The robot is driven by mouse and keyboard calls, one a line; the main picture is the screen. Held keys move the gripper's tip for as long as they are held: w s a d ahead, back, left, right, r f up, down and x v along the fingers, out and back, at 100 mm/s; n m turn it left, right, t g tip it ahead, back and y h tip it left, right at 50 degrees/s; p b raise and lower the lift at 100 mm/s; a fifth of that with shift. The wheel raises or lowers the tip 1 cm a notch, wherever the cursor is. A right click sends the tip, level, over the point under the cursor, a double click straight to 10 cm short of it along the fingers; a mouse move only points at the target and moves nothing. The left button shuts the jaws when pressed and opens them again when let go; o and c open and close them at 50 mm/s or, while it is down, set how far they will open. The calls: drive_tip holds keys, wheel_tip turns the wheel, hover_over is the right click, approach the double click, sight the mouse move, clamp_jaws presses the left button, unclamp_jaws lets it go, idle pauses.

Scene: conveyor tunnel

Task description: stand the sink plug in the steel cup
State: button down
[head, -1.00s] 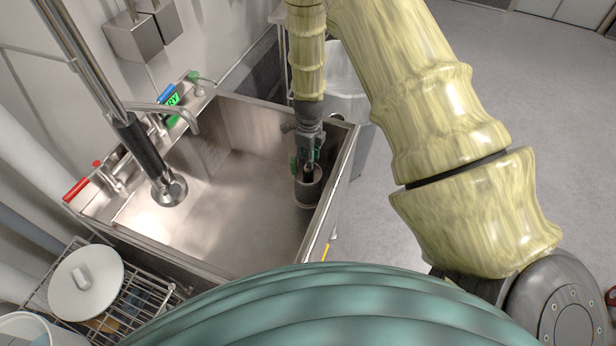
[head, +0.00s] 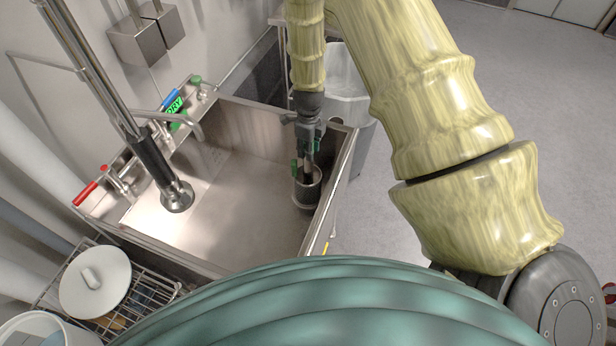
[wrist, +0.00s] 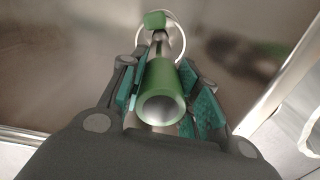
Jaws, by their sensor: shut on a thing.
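The steel cup (head: 306,195) is a dark grey open cylinder standing upright inside the sink by its right wall, in the head view. My gripper (head: 306,166) points down at the cup's mouth. In the wrist view, my gripper (wrist: 162,85) has its teal pads closed on a green, tube-like body, which I take as the sink plug (wrist: 161,88). A thin bright ring and a small green block show beyond it. In the head view the plug is mostly hidden by the fingers; I cannot tell how deep it sits in the cup or whether it touches.
The steel sink (head: 235,215) has a bare floor left of the cup. A spray head (head: 177,196) hangs over its left part. Taps with red, blue and green marks line the wall ledge. A wire rack (head: 140,290) with a white lid (head: 95,283) stands lower left; a bin (head: 347,95) stands behind.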

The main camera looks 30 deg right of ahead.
wheel_tip(320, 180, up, 14)
drive_tip(key=p, duration=0.9)
drive_tip(key=shift+p, duration=0.4)
idle(0.5)
